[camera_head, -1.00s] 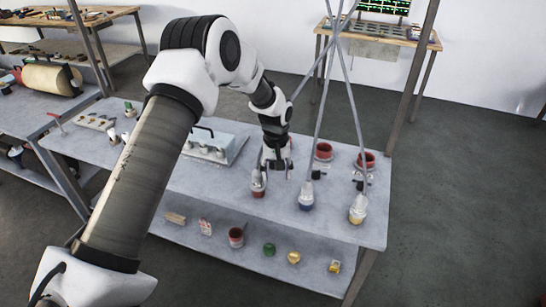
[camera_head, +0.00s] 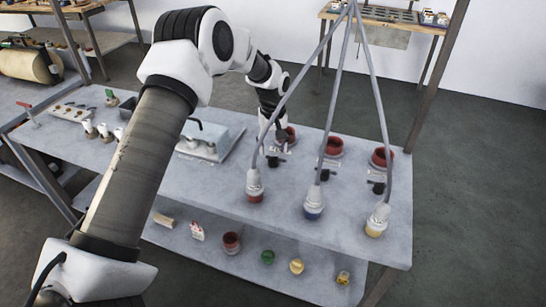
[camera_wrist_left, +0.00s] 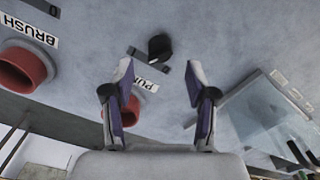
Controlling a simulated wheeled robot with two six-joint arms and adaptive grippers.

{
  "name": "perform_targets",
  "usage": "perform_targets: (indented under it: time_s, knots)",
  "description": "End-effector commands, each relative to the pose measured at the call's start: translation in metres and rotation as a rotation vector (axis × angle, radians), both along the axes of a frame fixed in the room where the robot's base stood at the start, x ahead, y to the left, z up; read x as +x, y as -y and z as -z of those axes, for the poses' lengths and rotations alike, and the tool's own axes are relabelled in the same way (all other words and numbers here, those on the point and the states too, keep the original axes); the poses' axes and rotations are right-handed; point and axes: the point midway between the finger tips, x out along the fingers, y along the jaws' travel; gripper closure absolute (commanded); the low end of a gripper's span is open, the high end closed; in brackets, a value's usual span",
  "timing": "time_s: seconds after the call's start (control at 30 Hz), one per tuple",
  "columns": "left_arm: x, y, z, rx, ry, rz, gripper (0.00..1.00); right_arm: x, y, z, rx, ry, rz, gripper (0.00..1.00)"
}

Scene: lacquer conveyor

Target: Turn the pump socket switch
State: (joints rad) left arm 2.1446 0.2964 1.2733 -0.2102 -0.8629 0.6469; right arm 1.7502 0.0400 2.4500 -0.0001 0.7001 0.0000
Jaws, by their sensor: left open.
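The pump socket switch is a small black knob (camera_wrist_left: 159,47) beside a partly hidden label reading "PU" (camera_wrist_left: 150,83) in the left wrist view. The red pump socket (camera_wrist_left: 131,108) is partly behind one finger there; it also shows in the head view (camera_head: 291,135). My left gripper (camera_wrist_left: 159,72) is open and empty, and the knob appears just beyond its fingertips, between their lines. Whether they touch is unclear. In the head view my left gripper (camera_head: 278,142) points down at the pump socket, partly hiding the switch area. My right gripper is out of view.
A red-tipped plug (camera_head: 255,190), a blue-tipped plug (camera_head: 313,207) and a yellow-tipped plug (camera_head: 377,221) hang on grey cables near the bench front. The brush socket (camera_wrist_left: 22,68) is nearby. A clear-sided box (camera_wrist_left: 262,112) sits opposite. The lower shelf holds small items.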

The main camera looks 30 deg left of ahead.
Motion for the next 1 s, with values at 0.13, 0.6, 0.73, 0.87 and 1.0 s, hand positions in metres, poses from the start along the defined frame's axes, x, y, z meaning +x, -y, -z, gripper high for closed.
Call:
perform_targets:
  time_s: [0.13, 0.6, 0.73, 0.87, 1.0]
  knots:
    - [-0.001, 0.000, 0.027, 0.000, -0.003, -0.001, 0.43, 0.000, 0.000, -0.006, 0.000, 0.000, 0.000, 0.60]
    - [0.000, 0.000, 0.044, 0.001, 0.001, 0.001, 0.75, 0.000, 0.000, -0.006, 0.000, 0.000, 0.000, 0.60]
    - [0.000, 0.000, 0.044, 0.001, 0.001, 0.001, 1.00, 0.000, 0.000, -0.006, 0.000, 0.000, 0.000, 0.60]
    - [0.000, 0.000, 0.044, 0.000, 0.000, -0.001, 1.00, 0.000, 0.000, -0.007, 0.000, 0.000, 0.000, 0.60]
    - [0.000, 0.000, 0.044, 0.000, 0.000, -0.014, 1.00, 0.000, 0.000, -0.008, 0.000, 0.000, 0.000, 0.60]
